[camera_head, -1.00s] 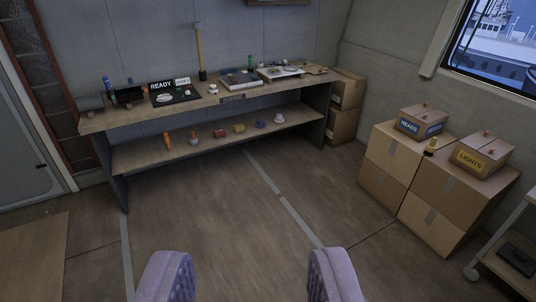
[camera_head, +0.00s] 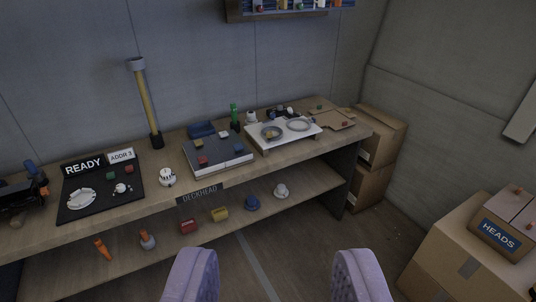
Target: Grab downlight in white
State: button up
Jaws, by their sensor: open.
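No label marks a white downlight, so I cannot tell which white fitting it is. A small round white fitting (camera_head: 167,177) stands on the bench top (camera_head: 222,178) right of the black mat. A flat white disc (camera_head: 80,198) lies on the black READY mat (camera_head: 103,206). A small white piece (camera_head: 251,117) stands at the back of the bench. My gripper (camera_head: 275,272) is open, with its two lilac fingers wide apart, empty, and in front of the bench.
A grey tray (camera_head: 217,157) and a white board with two rings (camera_head: 284,134) are on the bench. A tall yellow post (camera_head: 147,105) stands behind. Cardboard boxes (camera_head: 465,250) are at the right. Open floor (camera_head: 300,245) lies in front.

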aim_at(251, 119)
jog(key=i+l, duration=0.1)
jog(key=i, duration=1.6)
jog(key=i+l+u, duration=0.1)
jog(key=i+u, duration=0.35)
jog(key=i, duration=0.2)
jog(key=i+l+u, duration=0.35)
jog(key=i+u, duration=0.15)
jog(key=i+l+u, duration=0.45)
jog(key=i+l, duration=0.1)
jog(key=i, duration=0.05)
